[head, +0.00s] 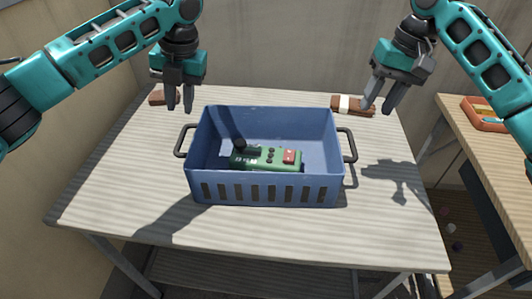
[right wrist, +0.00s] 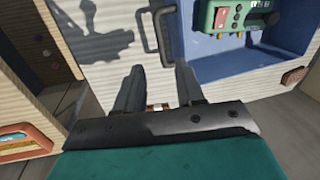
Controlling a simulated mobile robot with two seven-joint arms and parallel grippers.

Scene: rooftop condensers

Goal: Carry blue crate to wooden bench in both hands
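The blue crate (head: 265,192) stands upright on a pale, wooden-topped table (head: 130,205), with a dark handle at each end. A green device with a red patch (head: 265,158) lies inside it. My left gripper (head: 180,107) is open and empty, above and behind the crate's left handle (head: 182,141). My right gripper (head: 378,108) is open and empty, above and behind the right handle (head: 349,146), apart from it. In the right wrist view the fingers (right wrist: 158,72) are spread, with the right handle (right wrist: 162,36) beyond them and the crate (right wrist: 208,62) to the right.
A second wooden table (head: 460,145) at the right bears an orange tray (head: 482,115). A gap separates the tables. Brown blocks (head: 354,105) lie near the back edge, behind the crate. The pale table's front and sides are clear. A wall stands behind.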

